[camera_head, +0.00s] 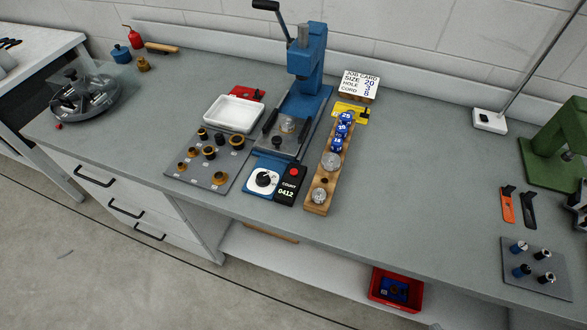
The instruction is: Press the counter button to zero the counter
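The counter (289,187) is a small black box at the front of the blue press, near the bench's front edge. Its display (286,192) is labelled COUNT and reads 0412. A round red button (295,172) sits on the upper part of the box, above the display. Nothing covers the counter or the button. My gripper does not show in this view.
A white dial (263,181) on a blue base touches the counter's left side. A wooden rack (318,198) stands close on its right. The blue press (306,95) rises behind. Bench surface (410,170) to the right is clear.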

